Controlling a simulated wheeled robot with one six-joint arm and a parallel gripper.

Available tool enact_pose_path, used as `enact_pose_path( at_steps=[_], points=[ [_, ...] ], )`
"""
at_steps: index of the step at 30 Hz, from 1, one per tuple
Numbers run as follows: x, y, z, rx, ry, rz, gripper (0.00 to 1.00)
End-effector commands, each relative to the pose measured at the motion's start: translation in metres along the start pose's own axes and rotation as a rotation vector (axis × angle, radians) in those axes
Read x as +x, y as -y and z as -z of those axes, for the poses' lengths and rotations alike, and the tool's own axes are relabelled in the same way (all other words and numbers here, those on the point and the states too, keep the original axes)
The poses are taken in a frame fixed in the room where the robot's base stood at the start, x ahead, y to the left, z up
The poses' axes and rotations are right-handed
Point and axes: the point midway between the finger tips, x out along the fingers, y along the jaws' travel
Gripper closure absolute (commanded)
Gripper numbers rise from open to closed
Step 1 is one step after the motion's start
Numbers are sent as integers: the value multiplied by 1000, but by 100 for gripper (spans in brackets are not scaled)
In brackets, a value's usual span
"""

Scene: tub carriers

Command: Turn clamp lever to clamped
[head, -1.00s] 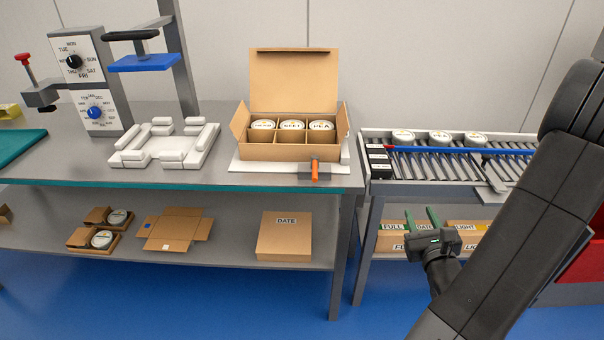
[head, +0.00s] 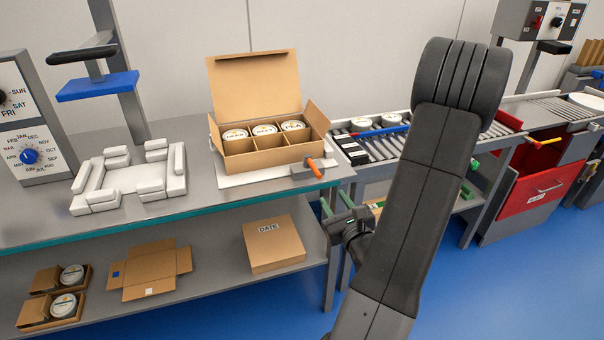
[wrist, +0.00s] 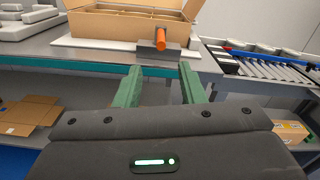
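The clamp lever (head: 315,169) has an orange handle on a grey block at the front right corner of the white plate (head: 227,180). It points out toward the front edge of the bench. In the wrist view the orange lever (wrist: 160,39) stands above and just beyond my fingertips. An open cardboard carton (head: 254,158) with three tubs in its compartments sits on the plate behind the lever. My gripper (head: 336,205), with green fingers, is below and right of the lever, apart from it. In the wrist view its fingers (wrist: 160,80) are spread with nothing between them.
The bench's teal front edge (head: 190,212) lies just beyond my gripper. A roller conveyor (head: 380,150) with tubs is at the right. A white fixture (head: 130,180) stands left of the carton. A closed box (head: 274,243) lies on the lower shelf.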

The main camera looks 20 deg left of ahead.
Motion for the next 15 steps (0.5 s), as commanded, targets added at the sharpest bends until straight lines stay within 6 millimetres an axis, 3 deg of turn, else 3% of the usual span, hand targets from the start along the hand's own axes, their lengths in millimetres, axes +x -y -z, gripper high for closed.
enact_pose_path(
  at_steps=[5,15],
  points=[
    [20,-1,-2,-1,1,-4,64],
    [87,-2,-3,0,2,-5,64]
  ],
)
